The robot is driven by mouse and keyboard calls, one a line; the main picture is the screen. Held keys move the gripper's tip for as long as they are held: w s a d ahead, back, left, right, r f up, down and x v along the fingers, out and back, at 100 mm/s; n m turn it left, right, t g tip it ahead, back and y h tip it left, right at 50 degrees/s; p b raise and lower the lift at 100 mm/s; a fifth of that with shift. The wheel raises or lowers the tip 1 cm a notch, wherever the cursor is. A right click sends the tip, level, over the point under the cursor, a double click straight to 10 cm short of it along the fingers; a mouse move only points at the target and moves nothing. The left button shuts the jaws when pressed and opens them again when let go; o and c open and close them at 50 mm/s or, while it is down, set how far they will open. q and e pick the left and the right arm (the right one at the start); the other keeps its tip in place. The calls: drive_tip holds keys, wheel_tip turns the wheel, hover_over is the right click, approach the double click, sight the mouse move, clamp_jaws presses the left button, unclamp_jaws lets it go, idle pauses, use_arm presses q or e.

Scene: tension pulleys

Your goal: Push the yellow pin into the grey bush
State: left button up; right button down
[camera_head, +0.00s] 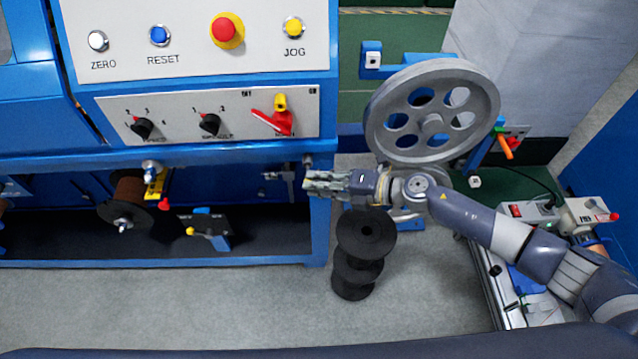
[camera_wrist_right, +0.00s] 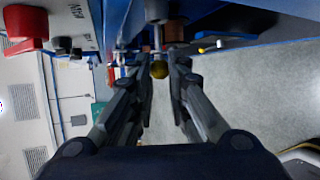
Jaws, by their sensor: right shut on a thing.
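My right gripper (camera_head: 308,185) reaches in from the right, beside the right-hand post of the blue machine. In the right wrist view its two fingers (camera_wrist_right: 160,68) are closed around the yellow pin (camera_wrist_right: 159,69), whose round yellow end shows between the fingertips. A grey cylindrical part (camera_wrist_right: 157,10), which looks like the grey bush, sits just beyond the pin in the right wrist view. Whether the pin is inside it or only lined up with it, I cannot tell. My left gripper is not in view.
The blue machine's control panel (camera_head: 220,112) hangs above the gripper. A large grey pulley wheel (camera_head: 432,121) stands to the right, and stacked black spools (camera_head: 362,236) stand below the gripper. A brown spool (camera_head: 127,192) is under the panel. Floor at front is clear.

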sight(308, 169)
drive_tip(key=w+b, duration=0.1)
drive_tip(key=w, duration=0.1)
drive_tip(key=shift+w, duration=0.35)
drive_tip(key=shift+w, duration=0.3)
idle(0.6)
drive_tip(key=shift+w+d+r, duration=0.15)
drive_tip(key=shift+w+r, duration=0.1)
idle(0.6)
drive_tip(key=c, duration=1.5)
unclamp_jaws()
drive_tip(key=shift+f, duration=0.1)
drive_tip(key=shift+o, duration=0.2)
drive_tip(key=shift+f, duration=0.1)
drive_tip(key=shift+o, duration=0.2)
drive_tip(key=shift+o, duration=1)
drive_tip(key=shift+s, duration=0.1)
